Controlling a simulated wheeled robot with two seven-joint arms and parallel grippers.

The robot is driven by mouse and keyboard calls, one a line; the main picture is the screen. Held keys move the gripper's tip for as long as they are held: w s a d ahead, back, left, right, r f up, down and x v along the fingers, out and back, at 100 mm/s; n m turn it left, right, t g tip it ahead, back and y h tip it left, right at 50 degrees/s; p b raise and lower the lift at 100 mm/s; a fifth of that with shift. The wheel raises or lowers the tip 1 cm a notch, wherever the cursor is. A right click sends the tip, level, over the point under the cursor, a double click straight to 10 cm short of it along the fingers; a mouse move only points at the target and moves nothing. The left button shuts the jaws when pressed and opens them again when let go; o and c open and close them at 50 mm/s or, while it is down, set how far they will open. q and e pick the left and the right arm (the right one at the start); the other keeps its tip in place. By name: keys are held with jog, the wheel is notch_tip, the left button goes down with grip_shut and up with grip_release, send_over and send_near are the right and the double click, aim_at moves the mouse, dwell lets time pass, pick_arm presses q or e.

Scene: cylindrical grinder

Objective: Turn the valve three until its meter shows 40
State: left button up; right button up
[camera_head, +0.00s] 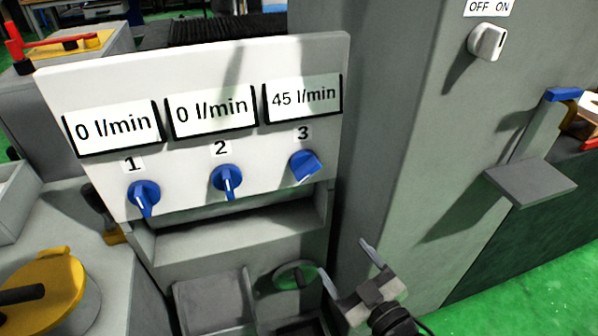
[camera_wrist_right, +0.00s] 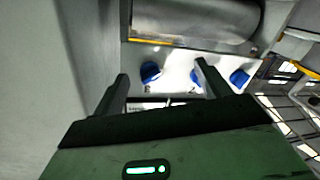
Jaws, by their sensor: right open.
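Valve three (camera_head: 304,165) is a blue knob under the label 3 on the white panel, its pointer turned to the side. Its meter (camera_head: 303,98) reads 45 l/min. My right gripper (camera_head: 347,266) is open and empty, below and to the right of valve three, apart from it. In the right wrist view valve three (camera_wrist_right: 150,72) shows between the open fingers (camera_wrist_right: 162,82), beyond their tips. My left gripper is not in view.
Valve one (camera_head: 144,197) and valve two (camera_head: 227,181) point downward, and their meters read 0 l/min. A grey machine wall (camera_head: 385,130) with an OFF/ON switch (camera_head: 487,42) stands right of the panel. A grey ledge (camera_head: 235,225) juts out below the valves.

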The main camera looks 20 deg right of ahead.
notch_tip(320, 180, up, 4)
jog(key=w+d+n+t+y, duration=0.2)
jog(key=n+t, duration=0.1)
jog(key=n, duration=0.1)
jog(key=p, duration=0.2)
send_near(306, 168)
jog(key=x, duration=0.8)
jog(key=shift+w+f, duration=0.25)
jog(key=shift+f, duration=0.1)
jog(key=shift+d, duration=0.15)
jog(key=c, duration=1)
jog(key=m, duration=0.1)
jog(key=m+t+h+b, duration=0.1)
jog(key=shift+f+m, duration=0.2)
jog(key=shift+m, duration=0.1)
jog(key=shift+r+m+t, duration=0.2)
jog(key=shift+m+t, duration=0.1)
jog(key=shift+m, duration=0.4)
jog(key=o, duration=1)
